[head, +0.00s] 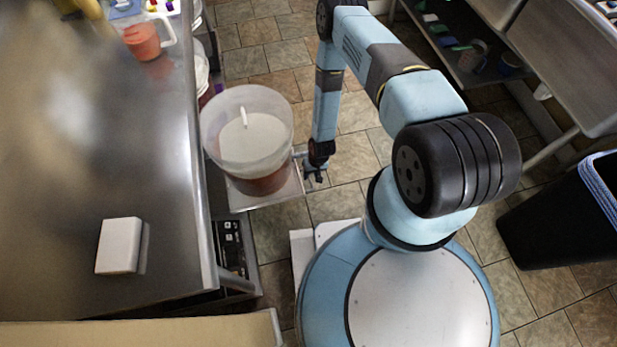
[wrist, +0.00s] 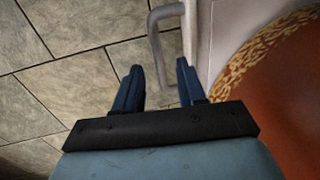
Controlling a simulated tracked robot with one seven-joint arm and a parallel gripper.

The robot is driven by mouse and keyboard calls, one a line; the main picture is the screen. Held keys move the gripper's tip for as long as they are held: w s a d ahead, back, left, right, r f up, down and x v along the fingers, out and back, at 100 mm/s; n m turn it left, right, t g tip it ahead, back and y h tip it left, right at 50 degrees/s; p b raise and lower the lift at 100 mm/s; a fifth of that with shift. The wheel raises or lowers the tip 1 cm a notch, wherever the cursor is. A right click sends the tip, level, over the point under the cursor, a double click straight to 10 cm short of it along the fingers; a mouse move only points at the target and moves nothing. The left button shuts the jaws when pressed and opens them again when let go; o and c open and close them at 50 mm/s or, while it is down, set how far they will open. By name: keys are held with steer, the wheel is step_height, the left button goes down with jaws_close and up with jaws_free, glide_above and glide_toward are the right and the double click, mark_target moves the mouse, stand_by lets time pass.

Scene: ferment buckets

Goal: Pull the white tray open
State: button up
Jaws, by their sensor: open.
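The white tray (head: 285,195) juts out from under the steel counter. It also shows as a pale edge in the wrist view (wrist: 205,35). A grey bar handle (wrist: 154,40) stands out from that edge. My gripper (head: 315,177) is beside the tray's right side in the head view. In the wrist view my gripper (wrist: 160,75) is open, with one finger on each side of the lower part of the handle. The right finger is close to the tray's edge; I cannot tell whether either finger touches the bar.
A large translucent bucket (head: 247,125) with reddish contents stands on the tray. The steel counter (head: 170,190) is to the left, with a white block (head: 119,245) on it. A black bin (head: 555,220) stands at the right. Tiled floor beside the tray is clear.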

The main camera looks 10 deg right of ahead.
step_height(320, 180, up, 11)
steer(key=d, duration=0.2)
steer(key=shift+w+d, duration=0.1)
stand_by(0.6)
